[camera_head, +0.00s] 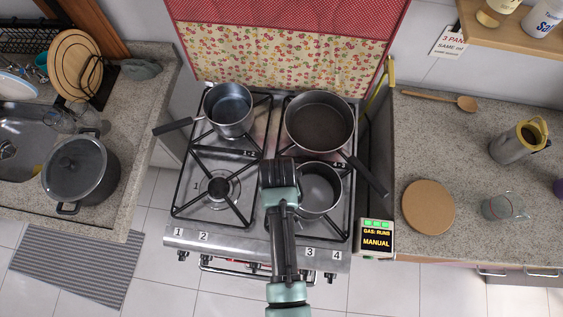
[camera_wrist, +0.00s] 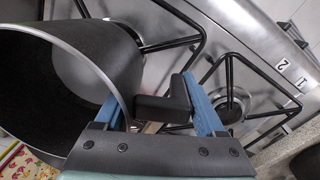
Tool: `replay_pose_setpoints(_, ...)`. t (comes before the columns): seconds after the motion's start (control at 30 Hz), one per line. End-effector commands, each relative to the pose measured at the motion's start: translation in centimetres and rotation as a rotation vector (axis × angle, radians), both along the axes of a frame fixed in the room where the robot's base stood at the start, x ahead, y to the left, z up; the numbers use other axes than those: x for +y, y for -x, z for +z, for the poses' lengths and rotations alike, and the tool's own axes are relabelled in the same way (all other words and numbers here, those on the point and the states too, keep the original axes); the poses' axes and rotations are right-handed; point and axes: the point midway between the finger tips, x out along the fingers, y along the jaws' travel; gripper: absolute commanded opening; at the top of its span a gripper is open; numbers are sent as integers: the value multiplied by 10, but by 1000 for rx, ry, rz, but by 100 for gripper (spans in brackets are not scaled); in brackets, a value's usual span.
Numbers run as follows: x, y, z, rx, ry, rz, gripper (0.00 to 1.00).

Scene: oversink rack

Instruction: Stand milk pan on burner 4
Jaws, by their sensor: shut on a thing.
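A small grey pan (camera_head: 320,188), which I take for the milk pan, is at the front right burner of the stove. Its open rim and dark inside fill the left of the wrist view (camera_wrist: 60,90). My gripper (camera_head: 281,172) is on the pan's left side, its blue fingers (camera_wrist: 155,108) shut on the short black handle (camera_wrist: 172,102). The pan covers most of that burner. I cannot tell whether its base touches the grate or hangs just above. The burner's own number is hidden.
A saucepan (camera_head: 229,108) stands on the back left burner, handle left. A wider pan (camera_head: 319,122) stands back right; its handle (camera_head: 369,176) runs close beside the held pan. The front left burner (camera_head: 218,188) is bare. A gas panel (camera_head: 376,238) stands at right.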

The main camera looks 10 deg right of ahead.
Motion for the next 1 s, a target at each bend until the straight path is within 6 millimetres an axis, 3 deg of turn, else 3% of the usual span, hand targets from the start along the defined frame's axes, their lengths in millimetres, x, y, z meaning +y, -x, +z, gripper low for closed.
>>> replay_pose_setpoints(1.0, 0, -1, -13, -2, 1, 0, 0)
